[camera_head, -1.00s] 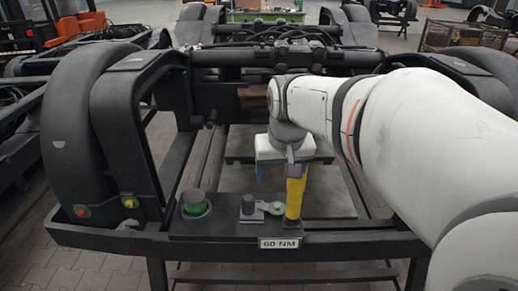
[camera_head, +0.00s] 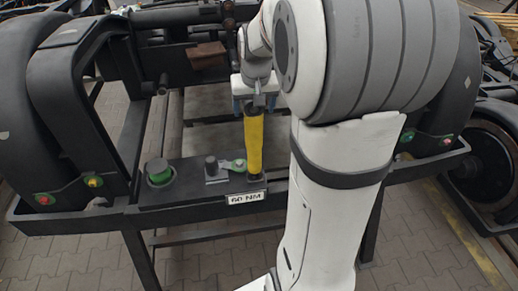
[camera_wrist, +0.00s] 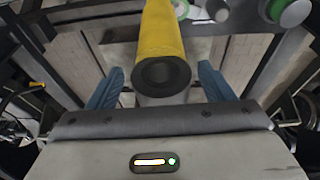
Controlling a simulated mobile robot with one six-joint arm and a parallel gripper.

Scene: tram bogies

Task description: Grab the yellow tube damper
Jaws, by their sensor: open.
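The yellow tube damper (camera_head: 254,143) stands upright on the black front plate of the bogie frame, beside the "60 NM" label. In the wrist view the damper (camera_wrist: 162,35) shows its dark round end cap with a hole, close to the gripper. My gripper (camera_head: 255,108) is above the damper's upper end, its blue fingers spread to either side. In the wrist view my gripper (camera_wrist: 160,88) is open, with the damper's end between and slightly beyond the two blue fingers. No contact between the fingers and the damper shows.
A green-ringed black knob (camera_head: 160,173) and a small block with a green lever (camera_head: 233,166) sit left of the damper on the plate. The "60 NM" label (camera_head: 246,197) is on the front edge. Black wheel covers (camera_head: 75,105) flank the frame.

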